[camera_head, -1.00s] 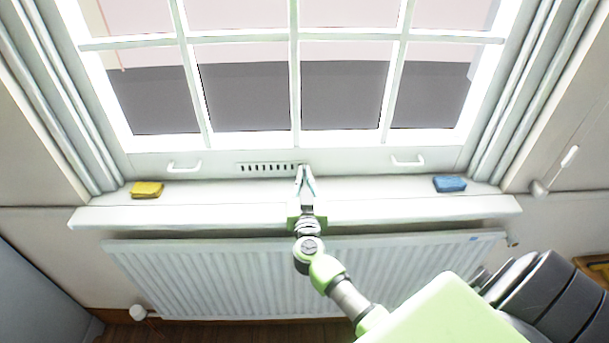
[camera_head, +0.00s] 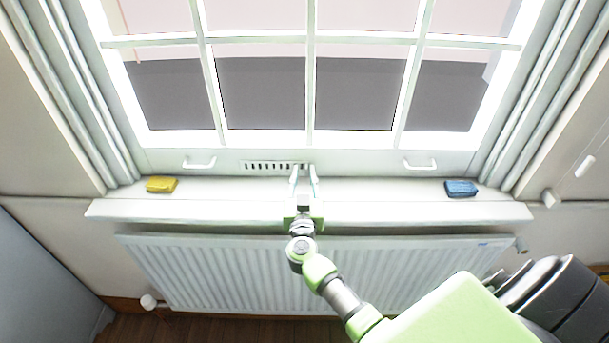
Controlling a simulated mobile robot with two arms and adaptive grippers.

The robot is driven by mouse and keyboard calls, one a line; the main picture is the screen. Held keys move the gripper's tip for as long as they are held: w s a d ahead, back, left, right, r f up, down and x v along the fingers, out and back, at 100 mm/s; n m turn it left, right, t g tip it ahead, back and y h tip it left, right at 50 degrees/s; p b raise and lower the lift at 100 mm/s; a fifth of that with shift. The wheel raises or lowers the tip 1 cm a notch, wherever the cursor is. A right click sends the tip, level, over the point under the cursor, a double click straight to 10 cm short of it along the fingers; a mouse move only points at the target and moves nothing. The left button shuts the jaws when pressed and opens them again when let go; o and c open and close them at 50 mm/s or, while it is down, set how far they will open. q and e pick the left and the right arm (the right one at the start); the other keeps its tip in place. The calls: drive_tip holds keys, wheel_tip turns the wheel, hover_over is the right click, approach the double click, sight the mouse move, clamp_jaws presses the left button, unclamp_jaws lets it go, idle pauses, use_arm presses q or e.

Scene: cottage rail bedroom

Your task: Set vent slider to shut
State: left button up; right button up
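The vent (camera_head: 270,167) is a pale strip with a row of dark slots, set in the window's bottom rail. Several dark slots show. My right gripper (camera_head: 304,174) is at the vent's right end, above the sill, with its two fingers apart and pointing at the rail. I see nothing clearly held between them. The slider's knob cannot be made out; the fingers cover part of the vent's right end. Whether the fingertips touch the vent cannot be told. My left gripper is not in view.
The white sill (camera_head: 400,209) carries a yellow sponge-like block (camera_head: 161,184) on the left and a blue one (camera_head: 461,188) on the right. White handles (camera_head: 199,163) (camera_head: 420,164) flank the vent. A radiator (camera_head: 220,275) is below the sill.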

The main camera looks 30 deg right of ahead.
drive_tip(key=shift+s, duration=0.1)
drive_tip(key=shift+s, duration=0.2)
drive_tip(key=v, duration=1)
drive_tip(key=shift+s+a, duration=0.15)
drive_tip(key=shift+a, duration=0.2)
drive_tip(key=shift+s+a, duration=0.25)
drive_tip(key=shift+s, duration=0.15)
